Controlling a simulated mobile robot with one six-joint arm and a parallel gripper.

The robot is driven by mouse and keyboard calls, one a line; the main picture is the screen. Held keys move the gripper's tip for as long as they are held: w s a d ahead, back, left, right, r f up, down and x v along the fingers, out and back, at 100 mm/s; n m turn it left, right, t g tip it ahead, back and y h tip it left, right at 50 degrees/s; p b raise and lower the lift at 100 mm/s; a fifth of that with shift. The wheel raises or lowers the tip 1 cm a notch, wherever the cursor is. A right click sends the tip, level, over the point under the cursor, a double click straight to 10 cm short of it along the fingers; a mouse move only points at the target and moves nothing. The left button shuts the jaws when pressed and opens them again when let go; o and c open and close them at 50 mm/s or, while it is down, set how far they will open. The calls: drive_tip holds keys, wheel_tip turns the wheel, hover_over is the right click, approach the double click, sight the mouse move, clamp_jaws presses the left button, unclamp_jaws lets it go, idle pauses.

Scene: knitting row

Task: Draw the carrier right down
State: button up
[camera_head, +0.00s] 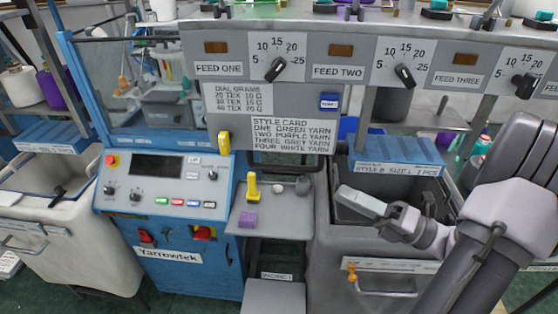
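No part in view is labelled as the carrier, and I cannot tell for sure which one it is. A yellow upright handle (252,187) stands on a small grey shelf, with a purple block (247,220) at the shelf's front. A second yellow piece (223,143) sits higher, at the upper right corner of the blue control panel. My gripper (350,196) is at the right, over the dark opening of a grey bin, apart from both yellow pieces. It points left. Its fingers are seen side-on as a pale block, so their opening is hidden. I see nothing held in it.
The blue Yarrowtek panel (165,185) stands left of the shelf. The grey bin (335,255) with a blue labelled box (400,150) is at the right. Feed dials (276,68) line the grey board above. A grey step (275,296) lies below the shelf.

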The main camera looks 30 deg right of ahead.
sight(284, 165)
drive_tip(key=x, duration=1.5)
drive_tip(key=shift+a+r, duration=0.1)
drive_tip(key=shift+c, duration=0.5)
clamp_jaws()
